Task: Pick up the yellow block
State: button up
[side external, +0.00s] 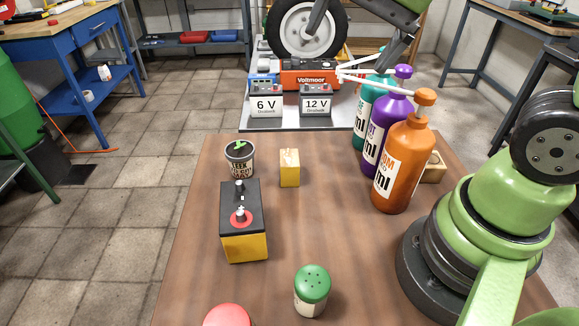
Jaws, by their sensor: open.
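The yellow block (290,176) stands upright on the brown wooden table, left of the bottles and near the table's far edge. Its top is a paler wood colour. My gripper (340,74) is high at the top right, behind and to the right of the block in the picture. Its two pale fingers point left, are spread apart and hold nothing. They are well clear of the block, in front of the red charger in the picture.
A small pot (239,160) and a black-and-yellow battery (244,230) stand left of the block. Orange (402,165), purple (386,130) and teal (361,125) bottles stand right. A green-lidded shaker (312,290) and a red-topped item (228,316) are nearer. The table's middle is clear.

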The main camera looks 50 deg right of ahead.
jog(key=w+f+m+g, duration=0.3)
jog(key=w+f+m, duration=0.6)
jog(key=f, duration=0.1)
jog(key=m+g+h, duration=0.1)
jog(key=m, duration=0.4)
send_over(289, 157)
jog(key=f, duration=0.7)
jog(key=shift+s+f, duration=0.25)
jog(key=shift+f, duration=0.05)
notch_tip(289, 157, down, 4)
jog(key=shift+f, duration=0.25)
jog(key=f, duration=0.5)
jog(key=shift+w+f, duration=0.25)
jog(key=shift+f, duration=0.05)
jog(key=shift+c, duration=0.4)
jog(key=c, duration=0.9)
